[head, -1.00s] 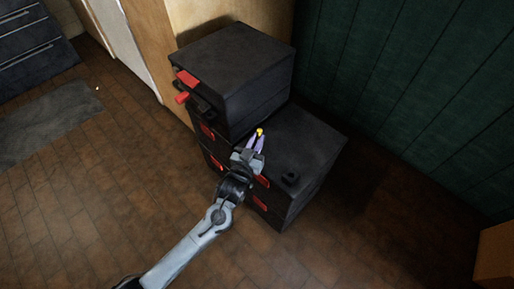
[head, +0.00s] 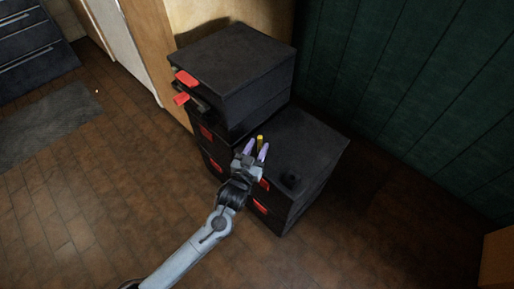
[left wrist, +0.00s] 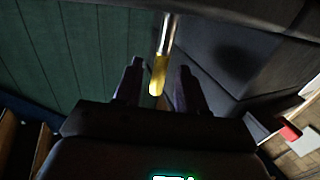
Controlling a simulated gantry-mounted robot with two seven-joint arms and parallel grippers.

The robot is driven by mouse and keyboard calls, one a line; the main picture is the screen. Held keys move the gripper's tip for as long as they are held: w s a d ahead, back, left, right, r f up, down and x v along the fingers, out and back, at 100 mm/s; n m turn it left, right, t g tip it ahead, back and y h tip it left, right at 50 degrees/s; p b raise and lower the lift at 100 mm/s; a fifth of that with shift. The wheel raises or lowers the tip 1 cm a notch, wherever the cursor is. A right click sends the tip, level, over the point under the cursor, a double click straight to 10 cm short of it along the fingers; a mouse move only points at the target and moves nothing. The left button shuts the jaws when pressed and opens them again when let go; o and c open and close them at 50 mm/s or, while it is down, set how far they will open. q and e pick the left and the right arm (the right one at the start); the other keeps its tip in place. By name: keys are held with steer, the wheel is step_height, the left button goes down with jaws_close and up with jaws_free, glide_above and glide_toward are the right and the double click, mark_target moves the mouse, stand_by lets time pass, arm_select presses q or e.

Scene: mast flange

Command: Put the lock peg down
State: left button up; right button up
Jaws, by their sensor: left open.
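The lock peg, yellow with a metal shaft, shows in the head view (head: 260,139) over the top of the lower black box. In the left wrist view its yellow end (left wrist: 157,76) lies between my fingers and its shaft runs up and away. My left gripper (head: 257,149) is open, with purple fingers spread to either side of the peg. In the left wrist view (left wrist: 160,72) a gap shows between the peg and each finger. I cannot tell what the far end of the shaft rests on or in. My right gripper is not in view.
A taller black stack (head: 232,70) with red latches (head: 186,77) rises behind and left of my gripper. A green panelled wall (head: 410,90) stands to the right. The brown floor in front is clear.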

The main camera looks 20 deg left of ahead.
arm_select(q)
steer(key=shift+r, duration=0.15)
steer(key=shift+s+r, duration=0.1)
steer(key=shift+s, duration=0.05)
steer(key=s+a+m+g+p, duration=0.1)
steer(key=s+g, duration=0.6)
steer(key=s, duration=1)
steer(key=s+a+f+g+p, duration=0.1)
steer(key=s+a+g+p, duration=0.2)
steer(key=s+g, duration=0.4)
steer(key=s+p, duration=0.1)
steer(key=s, duration=0.8)
steer(key=shift+s+a+m+p, duration=0.15)
steer(key=shift+s+m+p, duration=0.15)
steer(key=shift+s+m, duration=0.1)
steer(key=shift+f, duration=0.1)
step_height(320, 180, up, 62)
steer(key=p, duration=6.1)
steer(key=shift+p, duration=0.4)
